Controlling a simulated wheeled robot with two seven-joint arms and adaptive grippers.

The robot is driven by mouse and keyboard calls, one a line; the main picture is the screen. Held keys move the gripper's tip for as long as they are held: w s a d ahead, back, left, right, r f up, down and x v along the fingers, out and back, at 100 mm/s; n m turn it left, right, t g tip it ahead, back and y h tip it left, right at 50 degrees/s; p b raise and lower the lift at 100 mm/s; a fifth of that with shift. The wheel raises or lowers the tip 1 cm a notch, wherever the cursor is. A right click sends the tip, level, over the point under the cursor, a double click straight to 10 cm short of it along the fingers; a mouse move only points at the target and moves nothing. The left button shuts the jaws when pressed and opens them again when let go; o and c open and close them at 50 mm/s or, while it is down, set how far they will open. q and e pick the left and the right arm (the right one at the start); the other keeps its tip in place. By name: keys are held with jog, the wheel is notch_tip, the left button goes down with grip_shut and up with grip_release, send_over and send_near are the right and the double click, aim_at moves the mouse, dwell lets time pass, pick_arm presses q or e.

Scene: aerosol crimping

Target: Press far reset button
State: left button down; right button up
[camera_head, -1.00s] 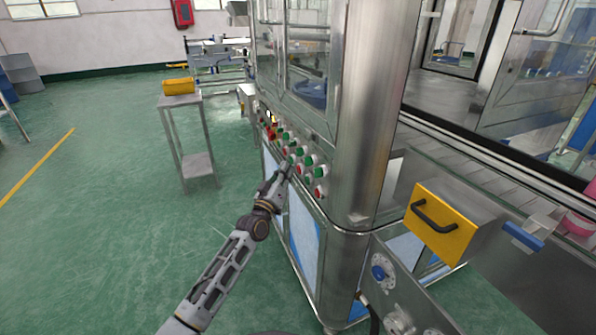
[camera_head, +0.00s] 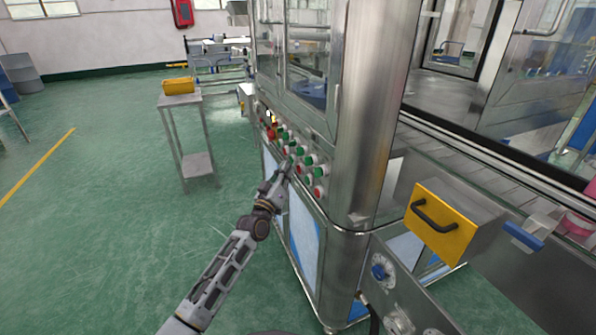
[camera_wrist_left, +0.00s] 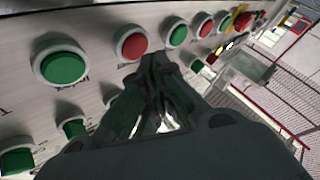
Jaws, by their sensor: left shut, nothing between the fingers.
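The button panel (camera_head: 300,168) on the steel machine carries rows of red and green push buttons. In the left wrist view a large green button (camera_wrist_left: 62,64), a red button (camera_wrist_left: 133,42), another green button (camera_wrist_left: 177,33) and a smaller red button (camera_wrist_left: 203,25) form the upper row. My left gripper (camera_head: 287,166) is shut and empty, its tips close to the panel. In the left wrist view its tips (camera_wrist_left: 152,62) lie just below the red button and hide part of the lower row. I cannot tell whether they touch the panel. Button labels are too small to identify the far reset button.
A red mushroom-shaped button (camera_head: 270,133) sits at the panel's far end. A small table (camera_head: 182,100) with a yellow bin stands left.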

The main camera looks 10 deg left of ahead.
pick_arm(q)
jog(key=shift+w+d, duration=0.45)
jog(key=shift+d, duration=0.25)
dwell(1.7)
jog(key=shift+s+a+p, duration=0.15)
jog(key=shift+a+p, duration=0.1)
jog(key=shift+p, duration=0.1)
jog(key=shift+s+a, duration=0.3)
jog(key=shift+a, duration=0.1)
jog(key=shift+a, duration=0.1)
dwell(0.4)
jog(key=shift+s+a+p, duration=0.35)
jog(key=shift+s+a, duration=0.4)
jog(key=shift+a, duration=0.3)
jog(key=shift+s+a+p, duration=0.3)
jog(key=shift+s+a, duration=0.4)
jog(key=shift+a, duration=0.3)
